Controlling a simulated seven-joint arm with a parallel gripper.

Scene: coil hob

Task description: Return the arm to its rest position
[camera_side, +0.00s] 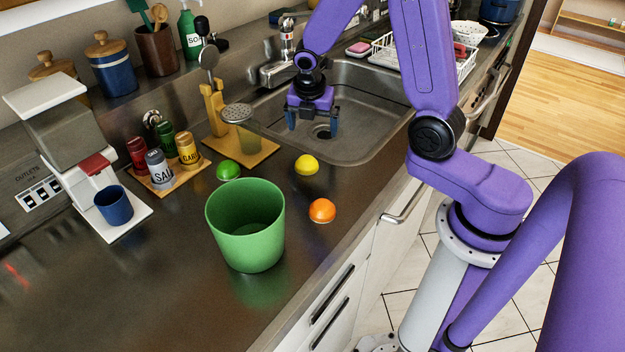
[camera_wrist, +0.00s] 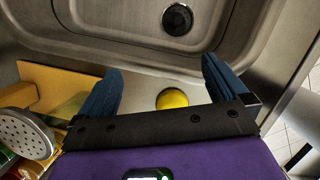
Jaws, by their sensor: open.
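My purple arm reaches over the sink. My gripper (camera_side: 312,122) hangs over the near part of the sink with its two dark blue fingers spread apart and nothing between them. In the wrist view the gripper (camera_wrist: 162,88) is open, with a finger at each side. A yellow lemon (camera_side: 307,165) lies on the counter in front of the sink; it also shows in the wrist view (camera_wrist: 172,98), between the fingers in the picture but apart from them.
A green bin (camera_side: 246,230), an orange (camera_side: 322,210) and a lime (camera_side: 228,170) stand on the counter. The sink (camera_side: 365,105) has a faucet (camera_side: 278,72) behind. A dish rack (camera_side: 383,50) is beyond it.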

